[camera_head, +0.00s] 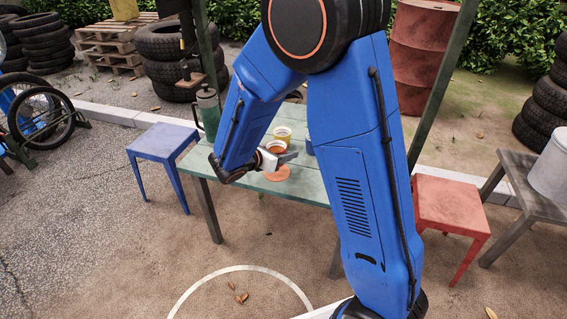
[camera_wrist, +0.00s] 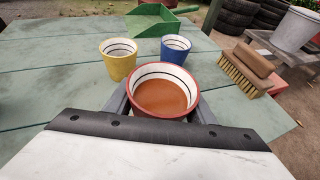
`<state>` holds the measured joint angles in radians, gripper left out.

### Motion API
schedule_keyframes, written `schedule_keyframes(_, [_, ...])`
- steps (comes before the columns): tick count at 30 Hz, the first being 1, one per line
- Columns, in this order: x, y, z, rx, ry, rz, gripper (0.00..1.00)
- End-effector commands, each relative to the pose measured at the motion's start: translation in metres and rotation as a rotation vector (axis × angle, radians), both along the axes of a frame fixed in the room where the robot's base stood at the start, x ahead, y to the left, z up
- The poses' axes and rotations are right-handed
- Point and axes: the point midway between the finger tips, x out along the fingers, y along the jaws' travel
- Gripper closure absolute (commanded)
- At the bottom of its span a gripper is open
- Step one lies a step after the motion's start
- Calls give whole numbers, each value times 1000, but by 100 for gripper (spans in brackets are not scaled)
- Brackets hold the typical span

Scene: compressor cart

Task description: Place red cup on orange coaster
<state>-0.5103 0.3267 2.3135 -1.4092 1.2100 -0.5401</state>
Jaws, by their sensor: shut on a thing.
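The red cup (camera_wrist: 161,94) is between the two fingers of my gripper (camera_head: 284,158), which is shut on it. The cup is upright, with a pale inner wall, a dark ring and a brown-orange inside. In the head view the red cup (camera_head: 276,147) shows just beyond my gripper, partly hidden by it. The orange coaster (camera_head: 277,174) lies on the green table, partly covered by my gripper in the head view. It is hidden in the wrist view. I cannot tell how high the cup is above the table.
A yellow cup (camera_wrist: 118,58) and a blue cup (camera_wrist: 175,48) stand just beyond the red cup. A brush (camera_wrist: 246,69) lies to the right and a green dustpan (camera_wrist: 162,20) behind. A green flask (camera_head: 208,110) is at the table's left. The table's left side is mostly clear.

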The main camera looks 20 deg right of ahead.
Motion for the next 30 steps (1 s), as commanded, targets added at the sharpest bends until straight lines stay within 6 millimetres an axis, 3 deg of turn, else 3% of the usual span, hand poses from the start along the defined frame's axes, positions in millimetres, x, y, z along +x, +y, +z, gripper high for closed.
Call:
schedule_keyframes(5, [0,0,-7,0,0,0,77])
schedule_keyframes(16, [0,0,-44,0,0,0,77])
schedule_keyframes(28, [0,0,-47,0,-1,0,77])
schedule_keyframes(29, [0,0,-48,0,-1,0,48])
schedule_keyframes(30, [0,0,-47,0,-1,0,39])
